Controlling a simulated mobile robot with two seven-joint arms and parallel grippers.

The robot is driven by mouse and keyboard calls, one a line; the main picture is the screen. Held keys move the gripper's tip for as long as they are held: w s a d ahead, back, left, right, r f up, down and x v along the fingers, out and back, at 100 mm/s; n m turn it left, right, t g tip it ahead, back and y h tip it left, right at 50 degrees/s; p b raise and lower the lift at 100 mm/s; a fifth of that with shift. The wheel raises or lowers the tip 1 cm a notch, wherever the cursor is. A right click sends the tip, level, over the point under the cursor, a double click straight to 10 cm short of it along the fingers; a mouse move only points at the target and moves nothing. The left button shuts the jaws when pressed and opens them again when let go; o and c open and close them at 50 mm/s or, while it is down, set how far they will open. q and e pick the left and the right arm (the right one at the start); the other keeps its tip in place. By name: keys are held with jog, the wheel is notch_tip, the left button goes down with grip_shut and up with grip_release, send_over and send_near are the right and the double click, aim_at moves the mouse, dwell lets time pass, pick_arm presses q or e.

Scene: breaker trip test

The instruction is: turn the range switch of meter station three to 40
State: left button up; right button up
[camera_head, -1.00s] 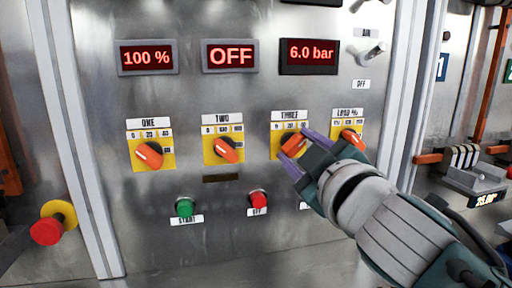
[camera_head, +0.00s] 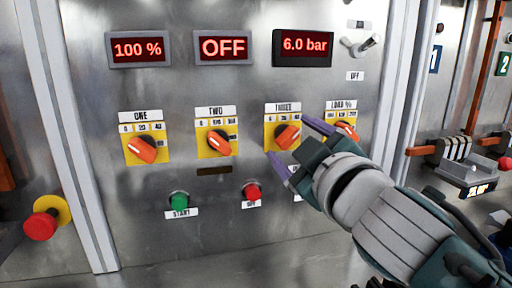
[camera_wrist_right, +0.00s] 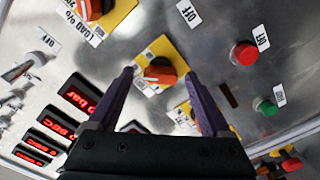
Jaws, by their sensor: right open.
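The range switch of station three (camera_head: 287,138) is an orange knob on a yellow plate under the label THREE, on the metal panel. Its handle lies slanted, with one end up and to the right, towards the rightmost number tag; I cannot read the exact setting. My right gripper (camera_head: 285,136) is open, its purple fingertips on either side of the knob. In the right wrist view the knob (camera_wrist_right: 160,72) shows between the fingertips (camera_wrist_right: 160,76), with gaps on both sides. The display (camera_head: 303,46) above reads 6.0 bar. My left gripper is out of view.
Orange knobs ONE (camera_head: 141,149) and TWO (camera_head: 219,144) are to the left; the LOAD % knob (camera_head: 347,130) is close to the right, near the upper finger. Below are a green button (camera_head: 179,200) and a red button (camera_head: 252,191). A red emergency button (camera_head: 41,224) stands out at lower left.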

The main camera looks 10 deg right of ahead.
jog(key=s, duration=0.9)
jog(key=shift+s+d+b, duration=0.15)
jog(key=shift+s+b, duration=0.1)
jog(key=shift+b, duration=0.05)
